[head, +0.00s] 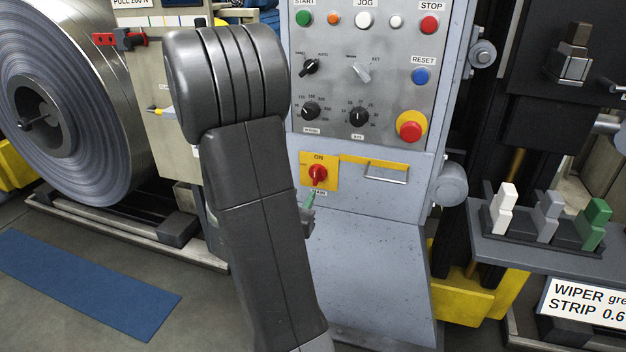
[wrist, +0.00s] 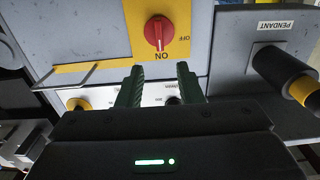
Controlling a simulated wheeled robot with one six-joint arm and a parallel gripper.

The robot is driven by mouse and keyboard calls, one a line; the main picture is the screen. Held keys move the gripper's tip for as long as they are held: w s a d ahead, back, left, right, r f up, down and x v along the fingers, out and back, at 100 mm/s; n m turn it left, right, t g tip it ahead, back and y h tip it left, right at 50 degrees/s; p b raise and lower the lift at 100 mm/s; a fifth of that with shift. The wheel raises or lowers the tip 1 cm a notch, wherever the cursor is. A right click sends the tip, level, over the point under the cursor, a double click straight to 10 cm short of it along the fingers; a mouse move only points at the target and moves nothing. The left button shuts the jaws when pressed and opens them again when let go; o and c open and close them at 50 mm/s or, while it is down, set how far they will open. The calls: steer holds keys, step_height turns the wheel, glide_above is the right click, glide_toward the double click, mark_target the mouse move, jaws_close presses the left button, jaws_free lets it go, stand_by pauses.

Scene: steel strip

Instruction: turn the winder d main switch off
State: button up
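The main switch (head: 317,175) is a red rotary knob on a yellow plate low on the grey control cabinet. In the wrist view the knob (wrist: 158,32) appears upside down, with its grip in line with the ON mark and OFF to one side. My gripper (wrist: 158,72) is open and empty, its two green fingers apart just short of the plate. In the head view only a green fingertip of my gripper (head: 309,199) shows, just below the switch; my dark arm hides the rest. The label under the switch is partly hidden and unreadable.
Above the switch are a red emergency button (head: 410,130), a blue reset button (head: 421,76) and several black selector knobs. A metal handle (head: 386,173) sits right of the switch. In the wrist view a pendant (wrist: 283,68) sticks out at the right. A steel coil (head: 90,90) stands left.

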mark_target(315, 175)
steer(key=x, duration=0.9)
steer(key=shift+w+d+f+b, duration=0.1)
steer(key=shift+w+b, duration=0.15)
steer(key=shift+b, duration=0.15)
jaws_close()
